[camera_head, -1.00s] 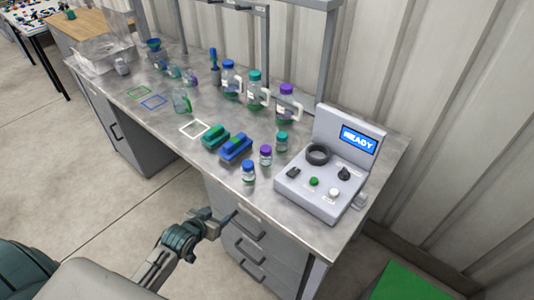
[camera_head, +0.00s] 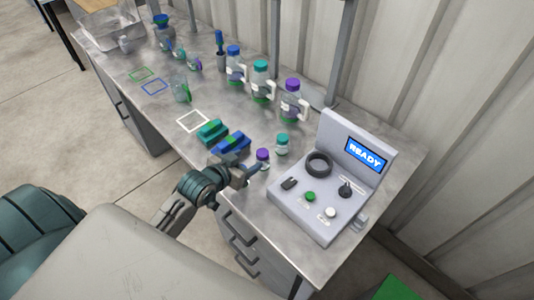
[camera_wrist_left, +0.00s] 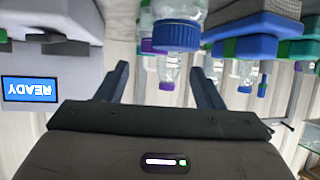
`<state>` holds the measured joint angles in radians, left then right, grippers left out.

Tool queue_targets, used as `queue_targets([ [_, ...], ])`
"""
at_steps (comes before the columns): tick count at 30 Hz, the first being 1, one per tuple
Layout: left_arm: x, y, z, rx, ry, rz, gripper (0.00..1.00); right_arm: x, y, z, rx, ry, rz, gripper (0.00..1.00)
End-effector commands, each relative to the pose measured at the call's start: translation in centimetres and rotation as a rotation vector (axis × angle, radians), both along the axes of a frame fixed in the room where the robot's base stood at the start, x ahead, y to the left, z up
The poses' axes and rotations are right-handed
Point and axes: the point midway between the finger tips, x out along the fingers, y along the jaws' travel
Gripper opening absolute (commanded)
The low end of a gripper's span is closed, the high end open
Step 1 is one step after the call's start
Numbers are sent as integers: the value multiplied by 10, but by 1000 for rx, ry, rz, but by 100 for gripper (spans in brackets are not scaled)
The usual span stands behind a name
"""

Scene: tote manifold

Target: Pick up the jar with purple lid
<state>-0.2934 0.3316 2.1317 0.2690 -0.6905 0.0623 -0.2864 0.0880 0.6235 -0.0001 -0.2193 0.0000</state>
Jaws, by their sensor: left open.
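The small jar with the purple lid (camera_head: 263,159) stands upright near the front edge of the bench, left of the control box. In the left wrist view, which is upside down, its purple lid (camera_wrist_left: 148,46) is partly hidden behind a small blue-lidded jar (camera_wrist_left: 177,35). My left gripper (camera_head: 246,174) is open and empty, at the bench's front edge just left of the purple-lidded jar. In the left wrist view its two fingers (camera_wrist_left: 160,72) are spread, with the blue-lidded jar ahead between them. In the head view my gripper mostly hides the blue-lidded jar. My right gripper is out of view.
A teal-lidded jar (camera_head: 282,145) stands behind the purple-lidded one. The control box (camera_head: 300,212) reading READY is to the right. Teal (camera_head: 212,132) and blue (camera_head: 231,145) blocks lie to the left. A large purple-capped bottle (camera_head: 292,100) and other bottles stand at the back.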

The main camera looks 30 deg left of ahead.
Motion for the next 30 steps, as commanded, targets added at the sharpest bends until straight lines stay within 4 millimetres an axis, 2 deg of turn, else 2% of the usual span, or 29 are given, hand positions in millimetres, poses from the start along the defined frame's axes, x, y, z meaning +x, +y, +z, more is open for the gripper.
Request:
queue_targets([
  [3,19,-3,-6,-3,-1,3,61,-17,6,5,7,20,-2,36],
  [8,31,-5,-14,-2,0,0,61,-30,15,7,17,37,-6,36],
  [14,47,-12,-17,-5,0,1,61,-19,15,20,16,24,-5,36],
  [17,60,-17,-23,-4,1,1,61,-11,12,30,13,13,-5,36],
  [21,73,-18,-32,-1,0,0,61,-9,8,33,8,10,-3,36],
  [30,78,-19,-37,0,-1,0,61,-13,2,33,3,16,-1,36],
])
